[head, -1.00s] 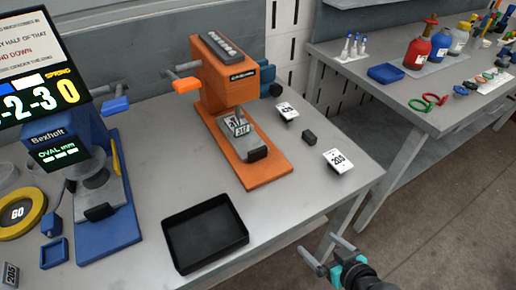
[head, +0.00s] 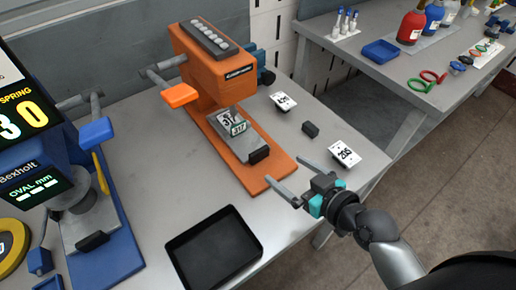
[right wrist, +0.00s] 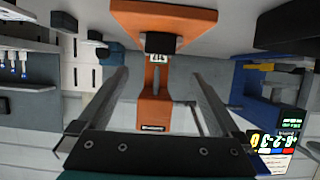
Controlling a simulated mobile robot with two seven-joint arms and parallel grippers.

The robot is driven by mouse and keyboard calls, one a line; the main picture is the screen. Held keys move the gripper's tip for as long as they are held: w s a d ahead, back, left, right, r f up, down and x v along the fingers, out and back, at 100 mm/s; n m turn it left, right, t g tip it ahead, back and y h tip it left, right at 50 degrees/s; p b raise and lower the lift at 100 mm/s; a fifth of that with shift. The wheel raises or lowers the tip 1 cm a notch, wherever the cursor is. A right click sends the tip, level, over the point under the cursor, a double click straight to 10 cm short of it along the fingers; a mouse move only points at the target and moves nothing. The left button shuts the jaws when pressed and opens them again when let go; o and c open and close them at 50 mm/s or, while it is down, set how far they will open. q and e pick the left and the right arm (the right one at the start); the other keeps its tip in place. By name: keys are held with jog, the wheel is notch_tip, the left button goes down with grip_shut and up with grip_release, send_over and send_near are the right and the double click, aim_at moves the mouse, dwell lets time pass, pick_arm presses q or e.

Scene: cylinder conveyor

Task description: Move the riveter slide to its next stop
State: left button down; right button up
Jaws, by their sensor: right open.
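The orange riveter (head: 216,72) stands at the back of the grey table. Its grey slide (head: 237,140) lies on the orange base, with cards marked 317 on top and a black block-shaped handle (head: 259,155) at its front end. My right gripper (head: 290,188) is open and empty, just in front of and to the right of the base's front end, apart from the handle. In the right wrist view the black handle (right wrist: 159,43) shows ahead, between the two open fingers (right wrist: 160,88). My left gripper is not in view.
A black tray (head: 171,245) lies at the front. A blue press (head: 75,270) stands at the left. A small black block (head: 310,129) and cards, one marked 205 (head: 345,154), lie right of the riveter. A second table (head: 442,113) is behind.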

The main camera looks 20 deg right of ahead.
aim_at(261, 153)
jog(key=b+x, duration=0.1)
jog(key=x, duration=1)
jog(key=shift+w+a+f, duration=0.1)
jog(key=shift+w+f, duration=0.15)
jog(key=shift+w+a+f, duration=0.15)
jog(key=shift+w+a, duration=0.05)
jog(key=shift+w, duration=0.2)
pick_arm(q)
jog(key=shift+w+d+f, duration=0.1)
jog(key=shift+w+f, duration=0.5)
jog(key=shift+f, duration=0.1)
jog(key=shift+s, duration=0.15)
pick_arm(e)
jog(key=shift+c, duration=0.2)
jog(key=shift+c, duration=0.8)
grip_shut()
